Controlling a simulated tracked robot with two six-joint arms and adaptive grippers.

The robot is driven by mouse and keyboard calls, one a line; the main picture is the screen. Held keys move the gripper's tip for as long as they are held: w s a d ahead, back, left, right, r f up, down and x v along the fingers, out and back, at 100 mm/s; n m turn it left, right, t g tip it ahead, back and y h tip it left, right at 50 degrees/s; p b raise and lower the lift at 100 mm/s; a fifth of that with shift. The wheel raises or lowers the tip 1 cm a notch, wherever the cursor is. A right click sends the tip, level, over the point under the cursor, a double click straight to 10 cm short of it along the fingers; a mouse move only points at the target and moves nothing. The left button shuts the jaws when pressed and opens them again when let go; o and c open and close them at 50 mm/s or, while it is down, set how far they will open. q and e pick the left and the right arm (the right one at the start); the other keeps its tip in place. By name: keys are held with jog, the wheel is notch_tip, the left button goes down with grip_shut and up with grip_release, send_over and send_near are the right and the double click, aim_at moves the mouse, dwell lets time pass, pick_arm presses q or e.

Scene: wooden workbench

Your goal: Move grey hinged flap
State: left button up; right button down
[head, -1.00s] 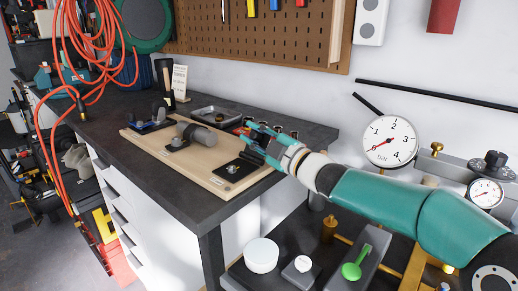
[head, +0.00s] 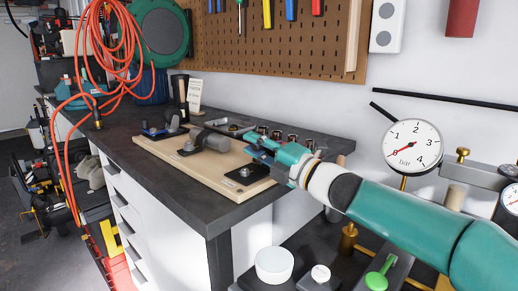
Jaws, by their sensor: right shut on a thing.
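My right gripper (head: 262,146), teal with dark fingers, reaches in from the right over the right end of a pale wooden board (head: 200,172) on the workbench. Its fingers are small and partly hidden by its own body. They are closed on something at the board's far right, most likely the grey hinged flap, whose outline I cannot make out. A black plate with a knob (head: 246,173) lies on the board just below the fingers. A grey rounded piece (head: 212,141) on a mount is on the board to the left, apart from the gripper. My left gripper is not in view.
A metal tray (head: 230,127) and a row of small items (head: 292,140) stand behind the board. A printed card (head: 194,94) stands at the back. Orange hose (head: 103,45) hangs at left. A gauge (head: 411,144) and a white round pot (head: 273,264) are at right.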

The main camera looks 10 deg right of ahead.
jog(key=shift+a+f, duration=0.15)
jog(key=shift+f, duration=0.3)
jog(key=c, duration=1)
grip_release()
jog(key=shift+r, duration=0.2)
jog(key=shift+s+d, duration=0.1)
jog(key=shift+d, duration=0.1)
jog(key=v, duration=1.1)
jog(key=shift+s+d, duration=0.2)
jog(key=shift+s, duration=0.15)
